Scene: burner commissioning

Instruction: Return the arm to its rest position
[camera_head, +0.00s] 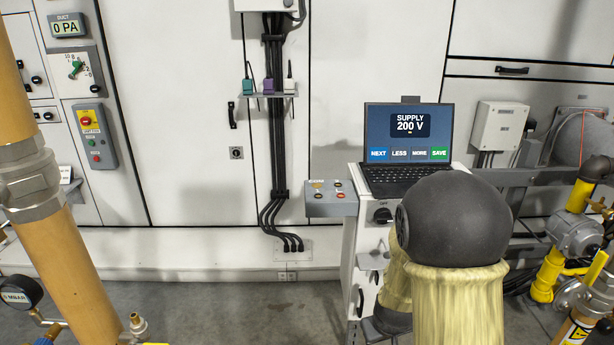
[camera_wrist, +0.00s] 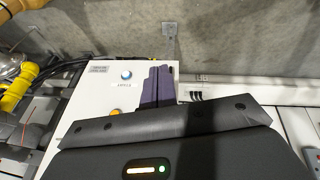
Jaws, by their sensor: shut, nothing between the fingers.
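My arm shows in the head view as a dark round joint with pale yellow sleeves, at the right in front of the laptop (camera_head: 408,140) and its white cabinet (camera_head: 350,265). My gripper's fingers are not clearly visible there. In the wrist view, my gripper (camera_wrist: 158,84) shows as two dark fingers side by side, shut and empty. Behind them is a white panel (camera_wrist: 100,92) with a blue button (camera_wrist: 126,74) and an orange button (camera_wrist: 114,112). I cannot tell the gap between the fingertips and the panel.
A grey button box (camera_head: 331,204) juts out left of the laptop. Yellow pipework (camera_head: 548,270) stands at the far right and a thick tan pipe (camera_head: 75,250) at the left. Cables (camera_head: 277,130) run down the wall. The floor between is clear.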

